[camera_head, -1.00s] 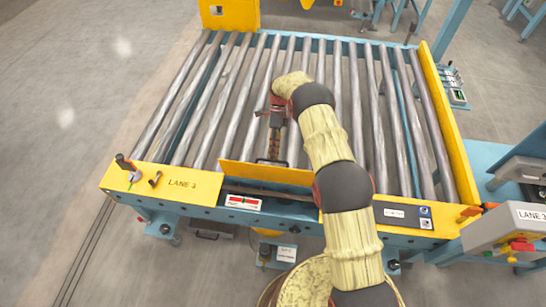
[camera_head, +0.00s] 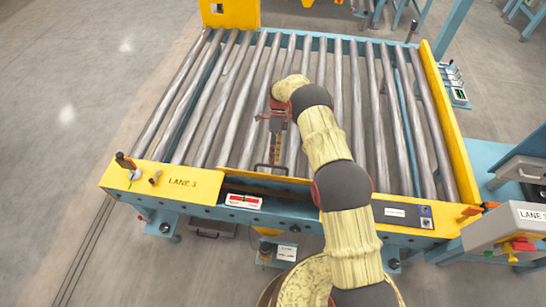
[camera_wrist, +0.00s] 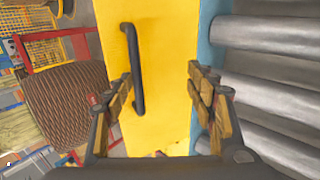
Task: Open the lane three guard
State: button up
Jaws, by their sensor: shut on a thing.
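The lane three guard (camera_head: 240,178) is a yellow panel in the front edge of the roller conveyor, beside the LANE 3 label. In the head view it shows as a narrow yellow strip, partly hidden by my arm. Its black bar handle (camera_wrist: 137,70) stands on the yellow face in the wrist view, close by the left finger. My gripper (camera_head: 274,150) is above the handle, over the rollers. Its two fingers (camera_wrist: 163,88) straddle the handle in the wrist view and it is shut on it, though the contact is hard to see.
Grey rollers (camera_head: 215,100) fill the conveyor behind the guard. A red-and-white indicator (camera_head: 243,201) sits on the front rail. A post with a knob (camera_head: 126,162) stands at the left corner. A grey box (camera_head: 510,225) with red and yellow fittings stands at right.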

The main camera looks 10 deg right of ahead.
jog(key=shift+d+f, duration=0.15)
jog(key=shift+f, duration=0.05)
jog(key=shift+c, duration=0.4)
jog(key=shift+w+d+r, duration=0.1)
jog(key=shift+w+r, duration=0.05)
jog(key=shift+w, duration=0.1)
jog(key=shift+c, duration=0.4)
jog(key=v, duration=1.2)
jog(key=shift+s+r, duration=0.15)
jog(key=shift+s, duration=0.05)
